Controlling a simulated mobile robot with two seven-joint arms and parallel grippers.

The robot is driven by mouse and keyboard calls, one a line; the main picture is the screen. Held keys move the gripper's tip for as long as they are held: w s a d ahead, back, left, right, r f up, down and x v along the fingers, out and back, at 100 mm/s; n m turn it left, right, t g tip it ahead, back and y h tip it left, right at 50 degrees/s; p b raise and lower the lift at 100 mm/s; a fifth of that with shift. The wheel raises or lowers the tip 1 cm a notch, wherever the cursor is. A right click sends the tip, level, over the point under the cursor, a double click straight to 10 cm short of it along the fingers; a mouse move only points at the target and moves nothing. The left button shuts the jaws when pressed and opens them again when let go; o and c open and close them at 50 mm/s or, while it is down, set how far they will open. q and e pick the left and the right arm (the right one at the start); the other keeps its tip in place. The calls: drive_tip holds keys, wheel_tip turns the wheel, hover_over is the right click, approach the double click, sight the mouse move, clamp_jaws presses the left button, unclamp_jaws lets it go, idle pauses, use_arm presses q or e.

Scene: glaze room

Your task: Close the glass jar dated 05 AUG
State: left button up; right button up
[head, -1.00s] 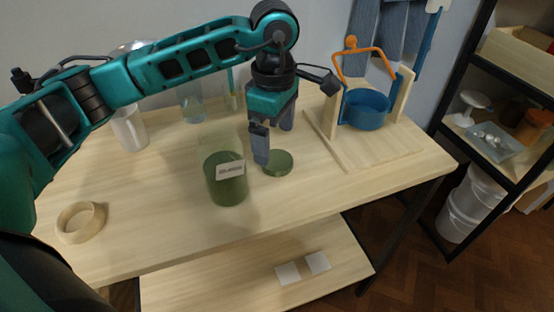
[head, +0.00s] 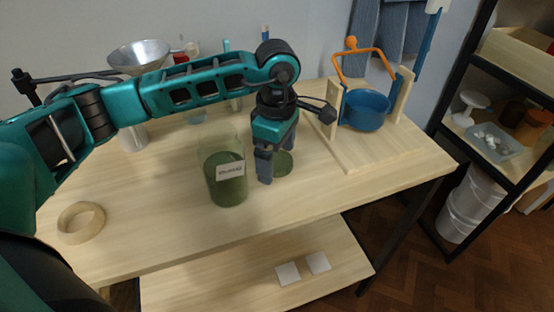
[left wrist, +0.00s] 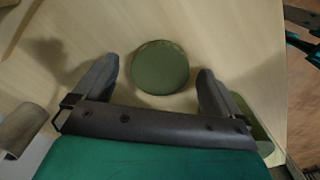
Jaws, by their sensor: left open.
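The glass jar (head: 226,178) stands upright on the table, partly filled with green glaze. Its white label (head: 230,171) is too small to read surely. No lid sits on its top. A round green lid (head: 283,163) lies flat on the table to the jar's right, partly hidden behind my left gripper. In the left wrist view the lid (left wrist: 160,67) lies ahead of and between the fingers. My left gripper (head: 277,170) points down over the lid, open and empty; its two fingers also show in the left wrist view (left wrist: 156,88). My right gripper is out of view.
A wooden stand with a blue pot (head: 366,110) and orange handle is at the right. A wooden ring (head: 81,222) lies at the left front. A metal funnel (head: 139,56) stands behind my left arm. The table front is clear.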

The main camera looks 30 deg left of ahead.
sight(277, 160)
use_arm(q)
drive_tip(key=c, duration=1.1)
drive_tip(key=shift+r, duration=0.15)
wheel_tip(277, 160, up, 20)
drive_tip(key=p, duration=0.1)
drive_tip(key=shift+p, duration=0.4)
drive_tip(key=shift+f, duration=0.2)
